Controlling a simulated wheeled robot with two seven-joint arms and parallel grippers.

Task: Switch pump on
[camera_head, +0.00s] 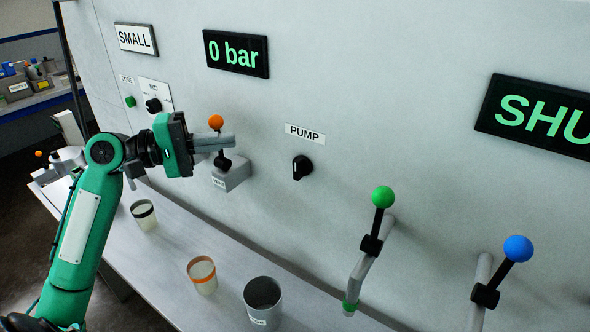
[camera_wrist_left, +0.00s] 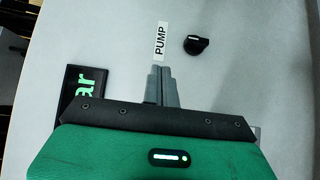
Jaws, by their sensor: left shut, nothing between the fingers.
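The black pump knob (camera_head: 302,167) sits on the grey panel below its white PUMP label (camera_head: 305,133). In the left wrist view the knob (camera_wrist_left: 196,45) lies beyond and right of my fingertips, next to the label (camera_wrist_left: 160,40). It has a small white mark; which setting that means I cannot tell. My left gripper (camera_head: 231,140) is shut and empty, fingers pointing right toward the panel, left of the knob and apart from it. The shut fingers also show in the wrist view (camera_wrist_left: 160,72). My right gripper is out of view.
An orange-ball lever (camera_head: 216,122) stands close behind my left fingers. Green-ball (camera_head: 382,196) and blue-ball (camera_head: 518,248) levers stick out right of the knob. Several cups, one grey (camera_head: 263,294), stand on the shelf below. A display (camera_head: 236,53) reads 0 bar.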

